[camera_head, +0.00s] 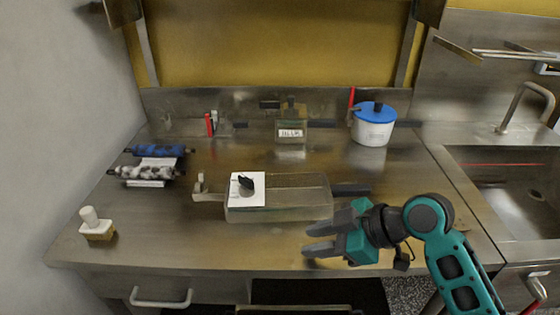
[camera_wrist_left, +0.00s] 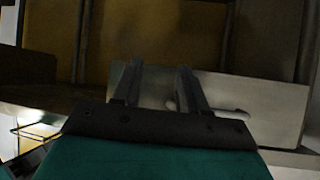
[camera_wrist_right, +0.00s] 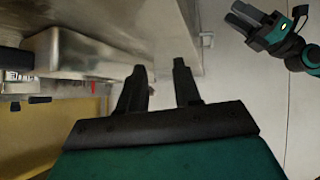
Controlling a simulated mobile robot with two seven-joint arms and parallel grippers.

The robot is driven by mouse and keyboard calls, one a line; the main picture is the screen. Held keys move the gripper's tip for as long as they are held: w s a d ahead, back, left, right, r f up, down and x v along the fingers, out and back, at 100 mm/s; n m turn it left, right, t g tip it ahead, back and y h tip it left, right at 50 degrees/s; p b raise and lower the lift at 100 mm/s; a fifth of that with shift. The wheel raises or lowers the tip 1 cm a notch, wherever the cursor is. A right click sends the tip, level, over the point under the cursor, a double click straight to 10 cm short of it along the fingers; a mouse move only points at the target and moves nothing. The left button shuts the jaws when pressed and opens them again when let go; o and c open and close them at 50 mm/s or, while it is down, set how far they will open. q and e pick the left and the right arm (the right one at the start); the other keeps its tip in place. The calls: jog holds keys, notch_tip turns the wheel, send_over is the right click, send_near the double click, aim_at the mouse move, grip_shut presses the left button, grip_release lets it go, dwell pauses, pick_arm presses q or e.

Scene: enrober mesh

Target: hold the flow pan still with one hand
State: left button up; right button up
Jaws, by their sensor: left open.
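The flow pan (camera_head: 290,207) is a long, shallow metallic pan on the steel worktop in the head view. A dark handle sticks out at its right end, and a small bracket stands at its left end. My right gripper (camera_head: 306,239) is open and empty at the pan's near right, apart from it. In the right wrist view, its fingers (camera_wrist_right: 159,78) are apart, with a metal box shape, apparently the pan, to the left. My left gripper is outside the head view; in the left wrist view (camera_wrist_left: 158,78) it is open with nothing between its fingers.
A white card (camera_head: 258,200) with a dark knob lies over the pan. A blue-lidded pot (camera_head: 373,124), a labelled container (camera_head: 290,126), two rollers (camera_head: 148,172) and a brush (camera_head: 97,225) stand around it. A sink (camera_head: 510,185) is at right. The front worktop is clear.

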aim_at(279, 209)
jog(key=a+g, duration=0.1)
jog(key=a, duration=0.1)
jog(key=w+a+r+n, duration=0.1)
jog(key=a, duration=0.1)
jog(key=w+a+n+g, duration=0.1)
jog(key=a, duration=0.1)
jog(key=shift+w+r+g+h, duration=0.2)
jog(key=shift+r+g+h, duration=0.1)
jog(key=shift+h, duration=0.1)
jog(key=a+h, duration=0.1)
jog(key=w+a+r+g, duration=0.1)
jog(key=a+r+n+h, duration=0.1)
jog(key=shift+w+g+h, duration=0.3)
jog(key=shift+w, duration=0.1)
jog(key=w+d+r+h, duration=0.2)
jog(key=w+r+h, duration=0.3)
jog(key=r+h, duration=0.1)
notch_tip(279, 209, down, 11)
jog(key=shift+f, duration=0.2)
grip_shut()
